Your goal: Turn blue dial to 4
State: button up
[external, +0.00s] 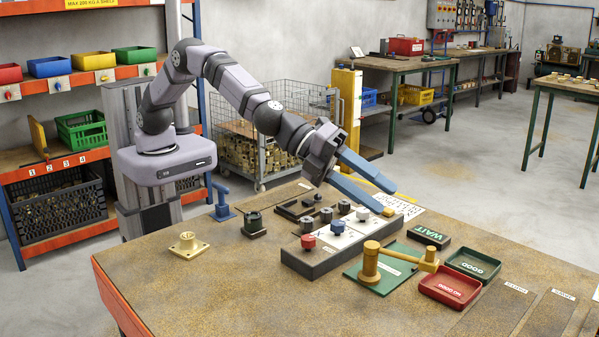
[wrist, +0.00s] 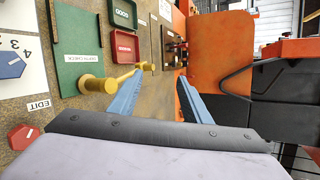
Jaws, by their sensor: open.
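The blue dial (external: 338,227) sits on a white plate on top of a grey control box (external: 318,262) on the bench. In the wrist view the blue dial (wrist: 10,66) is at the left edge, partly cut off, with printed numbers including 4 and 3 beside it; its exact setting is hard to tell. My gripper (external: 388,198) has long blue fingers, open and empty, in the air above the bench, above and to the right of the dial in the external view. In the wrist view my gripper (wrist: 165,74) is apart from the dial.
A red knob (external: 308,241) is beside the blue dial. A brass post with an arm (external: 371,262) stands on a green plate to the right. Red (external: 450,288) and green (external: 473,264) trays lie beyond it. A brass flanged part (external: 188,244) sits on open bench at left.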

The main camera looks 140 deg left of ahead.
jog(key=s+d+m+g+y+p, duration=0.1)
jog(key=s+d+m+g+y, duration=0.2)
jog(key=s, duration=0.5)
jog(key=s+d+m+g+y, duration=0.1)
jog(key=s+m+g+y, duration=0.3)
jog(key=s, duration=0.5)
jog(key=n+t, duration=0.1)
jog(key=t, duration=0.1)
send_near(335, 223)
jog(key=shift+w+a+y, duration=0.4)
jog(key=shift+w, duration=0.05)
jog(key=shift+f, duration=0.4)
jog(key=shift+p+x, duration=1.45)
jog(key=shift+x, duration=2.25)
jog(key=shift+f, duration=0.1)
jog(key=shift+c, duration=0.4)
jog(key=shift+g, duration=0.3)
jog(key=c, duration=1)
